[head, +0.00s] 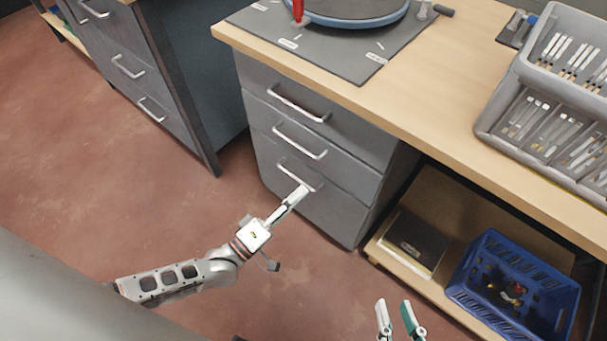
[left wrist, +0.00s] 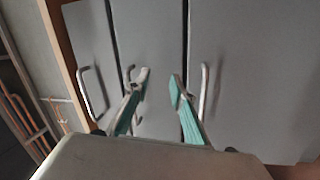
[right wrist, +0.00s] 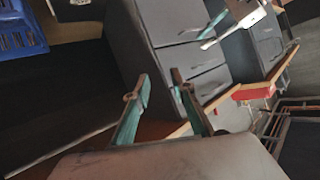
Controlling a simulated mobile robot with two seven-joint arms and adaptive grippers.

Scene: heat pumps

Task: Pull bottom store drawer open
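The grey bottom store drawer (head: 327,212) is the lowest of three drawers under the wooden bench. It looks closed, with a pale bar handle (head: 296,177). My left gripper (head: 303,190) is close to the right end of this handle. In the left wrist view my left gripper (left wrist: 162,78) is open and empty, its fingers facing the drawer fronts. The bottom handle (left wrist: 205,92) there appears just right of the right finger, not between the fingers. The middle drawer's handle (left wrist: 130,76) is partly behind the left finger. My right gripper (head: 393,303) is open and empty, low before the shelf.
A grey basket (head: 490,125) stands on the bench. Another drawer cabinet (head: 180,90) is at left. The red floor (head: 60,165) before the drawers is clear.

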